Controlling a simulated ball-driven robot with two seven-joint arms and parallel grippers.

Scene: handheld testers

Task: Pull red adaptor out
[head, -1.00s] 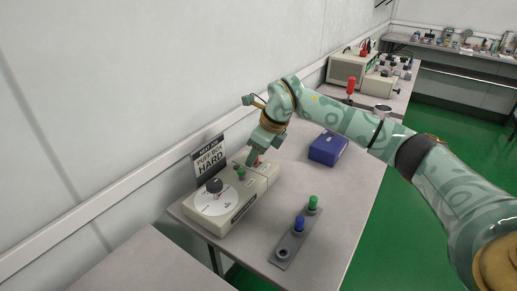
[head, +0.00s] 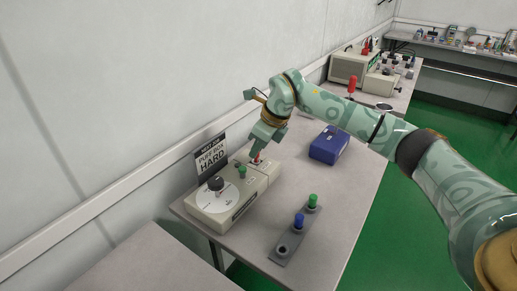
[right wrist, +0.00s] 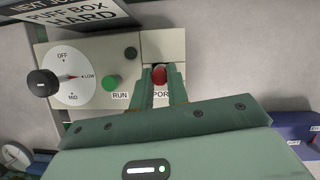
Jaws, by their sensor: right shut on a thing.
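The red adaptor (right wrist: 160,75) shows between the two fingertips of my right gripper (right wrist: 160,80) in the right wrist view. The fingers are shut on it from both sides. In the head view the adaptor (head: 257,159) is a small red spot under my right gripper (head: 256,154), at the right part of the beige tester (head: 225,210). The fingers hide much of it, and I cannot tell whether it is still seated in its port. My left gripper is not in view.
The tester has a dial with a black knob (head: 216,184) and a green button (head: 242,171). A sign (head: 211,156) stands behind it. A grey strip (head: 287,245) holds a blue adaptor (head: 299,221) and a green adaptor (head: 312,201). A blue case (head: 328,145) lies right of my gripper.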

